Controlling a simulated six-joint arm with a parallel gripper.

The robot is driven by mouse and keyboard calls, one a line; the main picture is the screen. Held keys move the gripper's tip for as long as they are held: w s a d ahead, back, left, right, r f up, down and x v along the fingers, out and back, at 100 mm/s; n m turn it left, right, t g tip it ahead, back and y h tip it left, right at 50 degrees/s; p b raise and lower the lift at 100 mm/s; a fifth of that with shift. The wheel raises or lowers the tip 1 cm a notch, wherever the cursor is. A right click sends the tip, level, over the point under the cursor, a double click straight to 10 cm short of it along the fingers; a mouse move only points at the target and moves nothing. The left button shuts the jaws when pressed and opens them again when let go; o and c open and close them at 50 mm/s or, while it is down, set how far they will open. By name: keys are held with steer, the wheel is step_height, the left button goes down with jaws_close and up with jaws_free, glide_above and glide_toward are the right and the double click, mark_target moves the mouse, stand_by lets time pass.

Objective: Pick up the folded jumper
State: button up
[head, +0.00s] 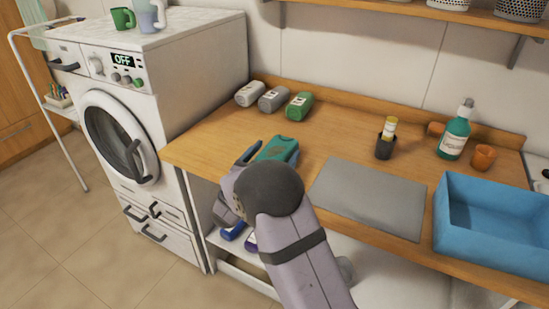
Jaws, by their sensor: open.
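A green folded-looking item (280,148) lies on the wooden worktop near its front left edge. It may be the folded jumper, but my arm hides part of it and I cannot tell for sure. My gripper (247,157) is open at the left front of the worktop, just left of this green item. My wrist hides much of the gripper, and I cannot tell whether a finger touches the item.
Two grey bottles and a green one (299,106) lie at the back left. A washing machine (180,75) stands left.

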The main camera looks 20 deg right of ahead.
mark_target(274, 151)
steer(key=c, duration=1.4)
steer(key=shift+r, duration=0.1)
step_height(274, 151, up, 10)
